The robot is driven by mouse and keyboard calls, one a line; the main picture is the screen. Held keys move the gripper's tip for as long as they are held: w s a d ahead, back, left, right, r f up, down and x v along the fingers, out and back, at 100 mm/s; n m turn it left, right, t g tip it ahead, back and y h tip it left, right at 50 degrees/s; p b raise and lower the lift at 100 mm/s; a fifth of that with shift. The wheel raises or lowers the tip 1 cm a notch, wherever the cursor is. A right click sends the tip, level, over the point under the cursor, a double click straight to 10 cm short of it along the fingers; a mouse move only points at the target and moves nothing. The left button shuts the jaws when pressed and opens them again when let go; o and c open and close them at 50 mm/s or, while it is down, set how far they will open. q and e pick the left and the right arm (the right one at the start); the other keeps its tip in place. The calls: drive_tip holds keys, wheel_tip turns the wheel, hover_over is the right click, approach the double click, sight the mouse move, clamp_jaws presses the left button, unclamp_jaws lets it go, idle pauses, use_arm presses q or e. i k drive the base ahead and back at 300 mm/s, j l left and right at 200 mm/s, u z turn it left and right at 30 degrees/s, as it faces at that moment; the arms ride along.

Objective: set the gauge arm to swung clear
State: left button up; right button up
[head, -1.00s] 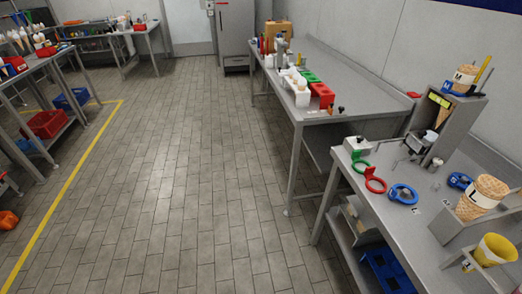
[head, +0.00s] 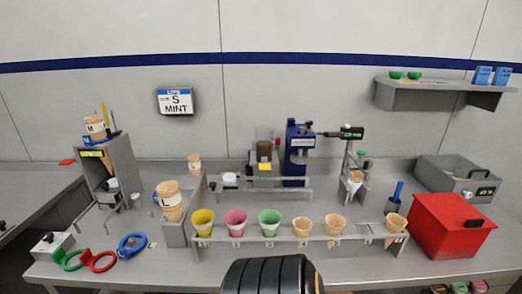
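A blue upright stand (head: 299,150) is at the back middle of the bench. A dark arm with a green-lit gauge (head: 351,132) reaches out to its right, over a small grey holder (head: 355,186) with a cone. I take this to be the gauge arm; its exact angle is hard to tell at this size. A clear container with brown contents (head: 264,151) is left of the stand, with a yellow label below. Neither of my grippers is in view.
A rack (head: 290,247) of colored and wafer cones runs along the front. A red box (head: 447,226) and a grey bin (head: 457,180) stand at the right. At left are a grey dispenser (head: 122,165) and red, green and blue rings (head: 99,262).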

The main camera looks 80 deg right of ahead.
sight(363, 167)
drive_tip(key=z, duration=3.45)
drive_tip(key=l+u, duration=0.15)
